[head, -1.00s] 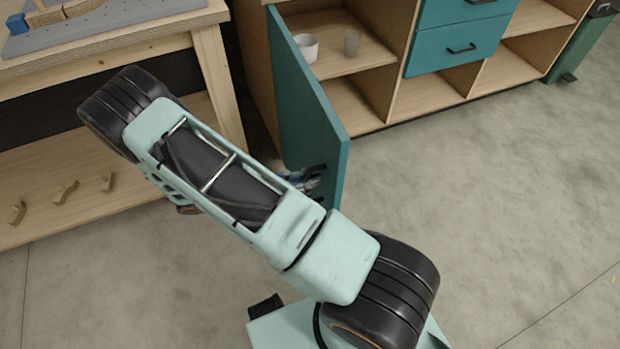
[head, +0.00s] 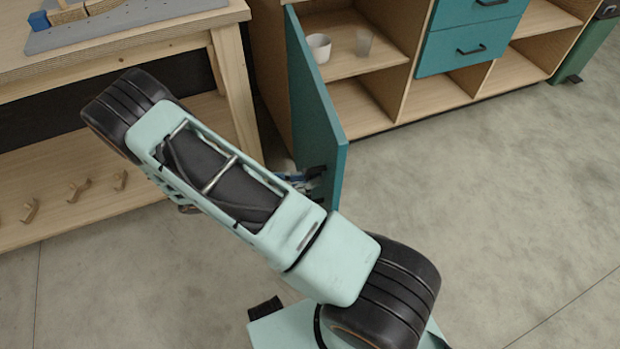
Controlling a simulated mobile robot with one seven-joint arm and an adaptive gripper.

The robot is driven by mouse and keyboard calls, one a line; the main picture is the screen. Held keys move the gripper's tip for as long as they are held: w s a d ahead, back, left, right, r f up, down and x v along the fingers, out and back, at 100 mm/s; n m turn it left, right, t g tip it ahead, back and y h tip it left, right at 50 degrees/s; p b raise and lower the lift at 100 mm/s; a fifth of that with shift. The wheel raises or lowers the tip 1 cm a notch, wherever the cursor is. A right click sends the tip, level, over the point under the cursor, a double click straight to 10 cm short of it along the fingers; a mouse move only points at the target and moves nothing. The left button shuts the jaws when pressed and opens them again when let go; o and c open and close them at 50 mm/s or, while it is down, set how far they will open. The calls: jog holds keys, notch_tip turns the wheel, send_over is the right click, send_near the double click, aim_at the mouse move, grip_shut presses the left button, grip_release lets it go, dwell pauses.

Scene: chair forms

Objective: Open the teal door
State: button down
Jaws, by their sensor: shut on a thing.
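The teal door (head: 318,120) stands swung well open from the left side of the wooden cabinet. Its free edge points toward me, and the shelves behind it are exposed. My gripper (head: 315,178) is at the left face of the door, low near the free edge, partly hidden behind my own arm. It is shut on the door's handle, a dark piece only partly visible there.
Inside the cabinet are a white bowl (head: 319,47) and a clear cup (head: 364,43). Teal drawers (head: 463,48) are right of the opening. A wooden workbench (head: 232,90) stands close on the left. The floor to the right is clear.

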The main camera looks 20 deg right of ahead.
jog(key=shift+w, duration=0.1)
jog(key=c, duration=2.3)
grip_release()
jog(key=v, duration=1.2)
